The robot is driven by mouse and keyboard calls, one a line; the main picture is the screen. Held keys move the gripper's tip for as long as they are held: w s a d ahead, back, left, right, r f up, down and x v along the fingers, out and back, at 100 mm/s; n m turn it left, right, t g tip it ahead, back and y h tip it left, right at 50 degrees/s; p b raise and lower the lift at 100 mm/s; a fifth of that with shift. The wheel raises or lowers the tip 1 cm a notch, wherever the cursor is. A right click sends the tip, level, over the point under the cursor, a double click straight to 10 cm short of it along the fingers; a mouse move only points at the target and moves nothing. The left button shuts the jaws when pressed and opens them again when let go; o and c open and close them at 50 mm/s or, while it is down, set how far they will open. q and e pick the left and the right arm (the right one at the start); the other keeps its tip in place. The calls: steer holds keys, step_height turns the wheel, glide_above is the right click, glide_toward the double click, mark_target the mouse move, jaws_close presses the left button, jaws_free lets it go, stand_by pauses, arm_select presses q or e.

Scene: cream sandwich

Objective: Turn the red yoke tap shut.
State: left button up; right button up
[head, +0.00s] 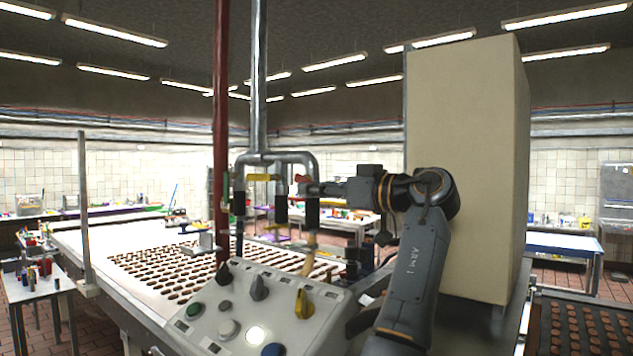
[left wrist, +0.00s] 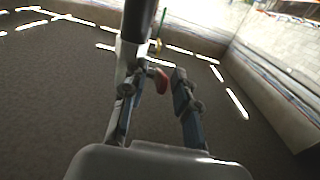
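The red yoke tap (head: 301,179) is a small red handle on the right branch of a grey forked pipe (head: 285,157) in the head view. My left gripper (head: 307,189) reaches it from the right. The fingers are open, and I cannot tell whether one touches the handle. My right gripper is not in view.
A yellow tap handle (head: 258,177) sits on the same pipework, to the left. A red pipe (head: 221,120) stands left of it. A control panel (head: 265,312) with knobs is below. A tall beige cabinet (head: 465,170) stands behind my arm at the right.

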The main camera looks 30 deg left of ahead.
arm_select(q)
steer(key=shift+s+a, duration=0.1)
steer(key=shift+a, duration=0.05)
steer(key=c, duration=0.3)
jaws_close()
steer(key=shift+r, duration=0.1)
steer(key=shift+r+h, duration=0.2)
steer(key=shift+h, duration=0.1)
steer(key=shift+r+h, duration=0.55)
steer(key=shift+h, duration=0.65)
steer(key=shift+d+r+h, duration=0.2)
steer(key=shift+r+h, duration=0.05)
steer(key=shift+h, duration=0.45)
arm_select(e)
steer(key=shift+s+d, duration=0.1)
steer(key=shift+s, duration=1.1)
